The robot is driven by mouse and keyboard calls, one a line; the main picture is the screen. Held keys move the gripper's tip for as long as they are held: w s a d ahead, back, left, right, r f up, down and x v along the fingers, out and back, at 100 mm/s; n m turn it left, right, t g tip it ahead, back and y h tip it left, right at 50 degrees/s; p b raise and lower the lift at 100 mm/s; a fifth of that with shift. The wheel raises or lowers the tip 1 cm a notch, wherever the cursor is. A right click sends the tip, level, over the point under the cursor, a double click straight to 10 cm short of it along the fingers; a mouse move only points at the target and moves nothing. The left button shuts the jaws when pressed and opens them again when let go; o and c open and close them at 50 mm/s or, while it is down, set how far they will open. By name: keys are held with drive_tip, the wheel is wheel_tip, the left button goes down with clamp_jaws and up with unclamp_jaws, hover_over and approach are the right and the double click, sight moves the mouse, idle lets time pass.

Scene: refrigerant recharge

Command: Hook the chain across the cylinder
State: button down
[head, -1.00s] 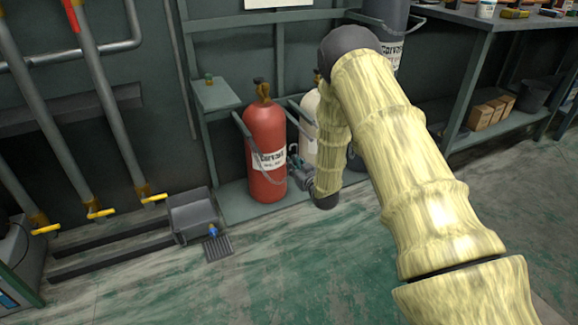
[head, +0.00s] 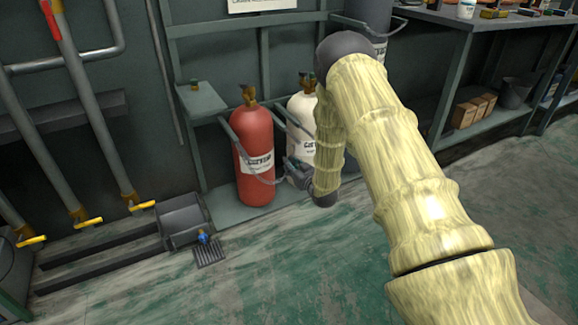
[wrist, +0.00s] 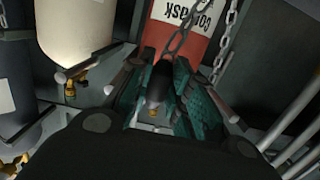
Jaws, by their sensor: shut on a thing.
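The red cylinder (head: 254,165) stands upright in the rack, its white label facing out. The dark chain (head: 262,180) runs from the rack's left side, sags across the front of the red cylinder and ends at my gripper (head: 293,174). My gripper is shut on the chain's end, low at the right of the red cylinder, in front of the white cylinder (head: 302,112). In the wrist view the chain (wrist: 180,38) comes over the red cylinder (wrist: 165,35) to my gripper (wrist: 158,75).
The white cylinder also shows in the wrist view (wrist: 72,30). A second length of chain (wrist: 224,42) hangs there. The rack's small shelf (head: 203,99) is left of the red cylinder. A grey tray (head: 184,220) and a floor grate (head: 210,254) lie left. Open floor lies in front.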

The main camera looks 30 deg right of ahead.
drive_tip(key=d, duration=0.5)
drive_tip(key=shift+d+p, duration=0.35)
drive_tip(key=shift+d, duration=0.05)
drive_tip(key=shift+w, duration=0.85)
idle(0.5)
drive_tip(key=shift+w+a+b, duration=0.1)
drive_tip(key=shift+w+b, duration=0.55)
drive_tip(key=shift+w, duration=2)
drive_tip(key=shift+f, duration=0.95)
drive_tip(key=c, duration=1.2)
unclamp_jaws()
drive_tip(key=shift+c, duration=0.2)
